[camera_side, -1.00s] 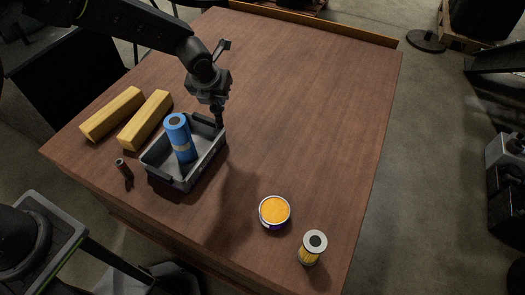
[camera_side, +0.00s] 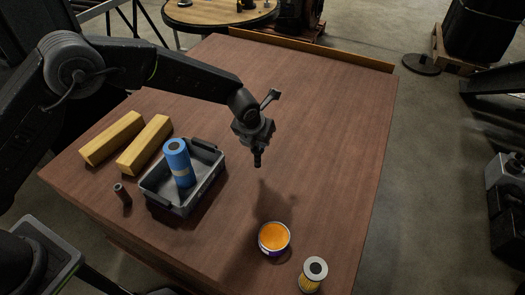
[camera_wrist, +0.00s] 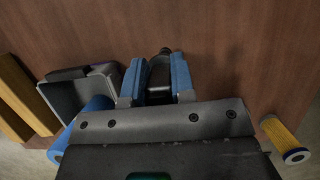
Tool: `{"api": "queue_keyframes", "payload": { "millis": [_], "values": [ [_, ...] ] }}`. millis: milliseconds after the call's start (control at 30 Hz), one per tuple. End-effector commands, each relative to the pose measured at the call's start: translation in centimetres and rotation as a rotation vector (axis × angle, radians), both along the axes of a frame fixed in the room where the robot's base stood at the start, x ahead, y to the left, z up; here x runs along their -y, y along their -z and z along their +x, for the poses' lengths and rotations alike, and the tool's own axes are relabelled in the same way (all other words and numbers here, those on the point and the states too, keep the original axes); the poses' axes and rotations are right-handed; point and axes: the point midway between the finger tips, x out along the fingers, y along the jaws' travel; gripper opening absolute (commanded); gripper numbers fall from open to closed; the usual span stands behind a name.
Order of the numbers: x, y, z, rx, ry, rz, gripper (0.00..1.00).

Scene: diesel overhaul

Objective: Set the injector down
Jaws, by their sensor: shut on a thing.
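My gripper (camera_side: 258,152) hangs above the wooden table, right of the grey bin. The wrist view shows its two blue fingers (camera_wrist: 160,82) shut on a dark object, the injector (camera_wrist: 161,72). Its dark tip points away from the fingers. In the side view the injector (camera_side: 257,160) is a small dark shape below the gripper, hard to tell from the jaws. A shadow falls on the table below, and the injector appears clear of the surface.
The grey bin (camera_side: 212,152) holds a blue cylinder (camera_side: 179,160). Two yellow blocks (camera_side: 112,138) (camera_side: 145,150) lie left. An orange-topped can (camera_side: 274,237) and a yellow filter (camera_side: 311,281) stand in front. The table's right and back are clear.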

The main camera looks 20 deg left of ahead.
Motion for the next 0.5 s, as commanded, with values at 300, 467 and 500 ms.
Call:
{"api": "queue_keyframes", "payload": {
  "millis": [300, 467, 500],
  "values": [
    [1.3, 1.8, 0.2, 0.001, 0.0, 0.001, 0.0],
    [1.2, 4.2, 0.2, 0.001, -0.002, 0.0, 0.0],
    [1.2, 4.5, 0.2, 0.002, -0.001, 0.001, 0.0]
  ]
}}
